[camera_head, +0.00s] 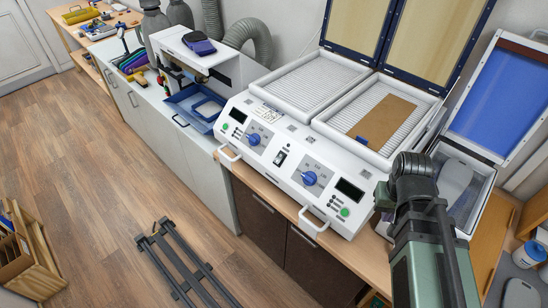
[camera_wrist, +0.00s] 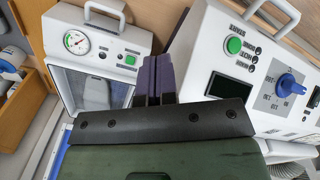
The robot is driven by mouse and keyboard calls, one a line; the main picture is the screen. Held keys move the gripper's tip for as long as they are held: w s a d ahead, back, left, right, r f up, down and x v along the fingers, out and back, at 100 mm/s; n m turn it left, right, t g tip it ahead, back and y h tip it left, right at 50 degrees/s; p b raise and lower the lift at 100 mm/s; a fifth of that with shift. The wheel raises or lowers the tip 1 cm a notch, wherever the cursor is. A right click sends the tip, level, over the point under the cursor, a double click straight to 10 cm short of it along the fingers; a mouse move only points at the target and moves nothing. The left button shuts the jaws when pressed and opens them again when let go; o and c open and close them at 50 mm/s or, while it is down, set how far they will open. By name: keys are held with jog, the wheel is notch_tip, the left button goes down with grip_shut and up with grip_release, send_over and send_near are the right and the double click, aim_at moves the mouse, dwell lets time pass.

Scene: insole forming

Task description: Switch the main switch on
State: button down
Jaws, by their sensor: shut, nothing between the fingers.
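The main switch looks to be the black rocker (camera_head: 280,158) in the middle of the front panel of the white two-bed heating machine (camera_head: 236,144), between two blue knobs. I cannot tell its position. My gripper (camera_wrist: 153,78) is shut and empty, its dark fingers together in the wrist view. In the head view my arm reaches in from the lower right, and the gripper is at the machine's right end, well right of the rocker. In the wrist view the green button (camera_wrist: 234,45), dark display (camera_wrist: 228,87) and right blue knob (camera_wrist: 289,84) lie right of the fingers.
Two white handles (camera_head: 313,221) stick out from the machine's front. Its lids stand open, with a brown sheet (camera_head: 385,121) on the right bed. A gauge box (camera_wrist: 105,38) stands beside the machine. A blue tray (camera_head: 195,107) lies to the left. Space before the panel is clear.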

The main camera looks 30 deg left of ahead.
aim_at(276, 162)
jog(key=s+a+r+n+t+p, duration=0.1)
jog(key=a+n, duration=0.3)
jog(key=a, duration=0.8)
jog(key=s+a+r+n+t+h+p, duration=0.1)
jog(key=a+r+n+t, duration=0.2)
jog(key=a, duration=1)
jog(key=s+a+r+n+t, duration=0.1)
jog(key=a+n, duration=0.3)
jog(key=a, duration=0.9)
jog(key=shift+a+r+n+t+p, duration=0.15)
jog(key=shift+r+n+t+p, duration=0.2)
jog(key=shift+r+t, duration=0.5)
jog(key=shift+h, duration=0.3)
jog(key=b+x, duration=1.1)
jog(key=x, duration=0.3)
jog(key=shift+w+f, duration=0.1)
jog(key=shift+f, duration=0.05)
jog(key=shift+w, duration=0.1)
